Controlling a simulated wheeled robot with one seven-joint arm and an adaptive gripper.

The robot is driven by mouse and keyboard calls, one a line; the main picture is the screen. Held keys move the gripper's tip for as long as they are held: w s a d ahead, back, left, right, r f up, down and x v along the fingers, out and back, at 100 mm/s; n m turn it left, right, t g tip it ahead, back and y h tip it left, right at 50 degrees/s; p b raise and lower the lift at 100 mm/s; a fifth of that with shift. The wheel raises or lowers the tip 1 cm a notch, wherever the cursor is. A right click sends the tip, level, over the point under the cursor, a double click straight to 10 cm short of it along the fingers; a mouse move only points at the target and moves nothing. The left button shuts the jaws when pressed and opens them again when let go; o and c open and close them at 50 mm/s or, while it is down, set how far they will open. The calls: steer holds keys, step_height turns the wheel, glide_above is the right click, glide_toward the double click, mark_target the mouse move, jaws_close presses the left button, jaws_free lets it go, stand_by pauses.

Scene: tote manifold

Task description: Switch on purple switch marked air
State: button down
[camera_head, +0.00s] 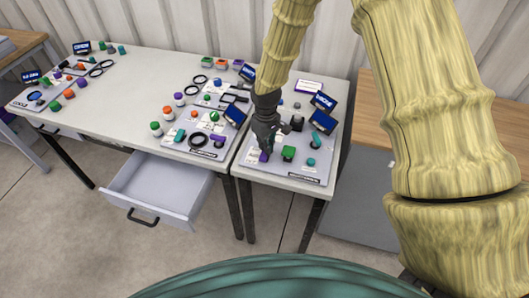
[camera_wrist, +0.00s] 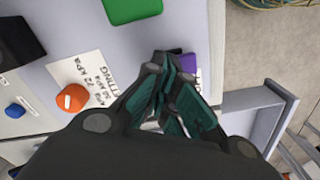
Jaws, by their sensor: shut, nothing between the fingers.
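A purple switch (camera_head: 264,156) sits at the front left of the grey panel (camera_head: 312,174) on the right-hand table. In the wrist view a piece of purple (camera_wrist: 189,62) shows just beyond my fingertips, mostly hidden behind them. My gripper (camera_head: 268,143) is shut and empty, pointing down right over the purple switch. In the wrist view its dark teal fingers (camera_wrist: 172,88) are together, close to the purple part. I cannot tell whether they touch it. No air marking is readable, and the switch's position is hidden.
A green block (camera_head: 288,153) stands just right of my gripper. An orange knob (camera_wrist: 71,97) and a blue knob (camera_wrist: 14,110) show on the panel. Small screens (camera_head: 323,121) stand behind. An open drawer (camera_head: 158,185) juts out from the left table.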

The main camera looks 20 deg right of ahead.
steer(key=shift+r+p, duration=2.15)
steer(key=shift+r, duration=1.15)
steer(key=shift+f, duration=0.1)
